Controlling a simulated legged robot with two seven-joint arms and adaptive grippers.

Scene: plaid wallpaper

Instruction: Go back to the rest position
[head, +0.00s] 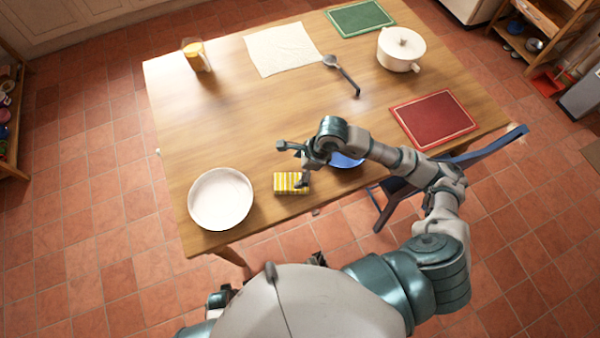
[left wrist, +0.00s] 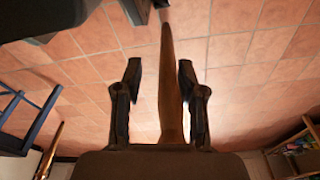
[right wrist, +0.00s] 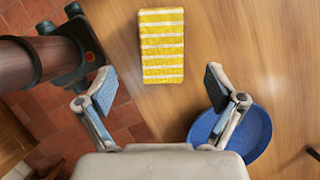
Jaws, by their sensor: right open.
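My right gripper (head: 291,164) is over the near edge of the wooden table (head: 240,110). Its two fingers are spread with nothing between them, as the right wrist view (right wrist: 158,90) also shows. A yellow and white striped sponge or cloth (head: 286,183) lies on the table just below it; it also shows in the right wrist view (right wrist: 162,45), ahead of the fingers. My left gripper (left wrist: 160,85) has its fingers apart in the left wrist view, low near the tiled floor. A wooden leg (left wrist: 170,100) shows between the fingers; I cannot tell its distance.
A white bowl (head: 220,199) stands at the table's near left. A blue dish (right wrist: 245,135) sits partly under my right arm. A red mat (head: 433,119), white pot (head: 401,50), ladle (head: 343,75), white cloth (head: 281,48) and glass (head: 196,56) lie farther off. A blue chair (head: 480,150) stands at right.

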